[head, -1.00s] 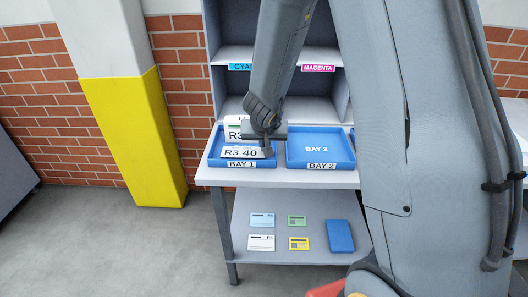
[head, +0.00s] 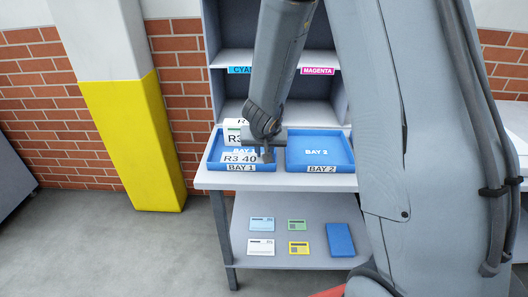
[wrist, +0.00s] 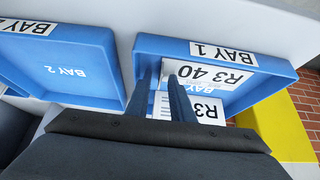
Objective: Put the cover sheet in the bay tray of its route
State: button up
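The white cover sheet marked R3 40 (head: 240,157) is at the front of the blue BAY 1 tray (head: 213,148). In the wrist view, the sheet (wrist: 212,74) overlaps the tray's (wrist: 282,76) front wall area beside the BAY 1 label; I cannot tell whether it lies fully flat. My gripper (head: 266,156) is low over the right part of this tray. In the wrist view its two fingers (wrist: 160,75) stand apart, with the sheet's edge showing close to them. Part of the sheet is hidden by a finger.
A white card marked R3 (head: 232,137) stands behind BAY 1. The empty blue BAY 2 tray (head: 320,160) is just to the right. Shelves with cyan and magenta labels rise behind. Several small cards and a blue block (head: 340,240) lie on the lower shelf. A yellow-painted column (head: 135,140) is left.

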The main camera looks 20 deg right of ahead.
jog(key=s+a+r+n+y+p, duration=0.1)
jog(key=s+a+r+p, duration=0.15)
jog(key=s+r, duration=0.35)
jog(key=s+a+r+n+y+p, duration=0.1)
jog(key=s+a+r+y+p, duration=0.15)
jog(key=s+r, duration=0.4)
jog(key=s+d+n+g+h, duration=0.1)
jog(key=s+d+g, duration=0.3)
jog(key=s, duration=0.7)
jog(key=shift+s+r+n+p, duration=0.2)
jog(key=shift+r+n+p, duration=0.1)
jog(key=shift+p, duration=0.1)
jog(key=shift+d+f+h, duration=0.1)
jog(key=shift+h, duration=0.15)
notch_tip(320, 180, down, 6)
jog(key=b, duration=0.5)
jog(key=shift+g, duration=0.4)
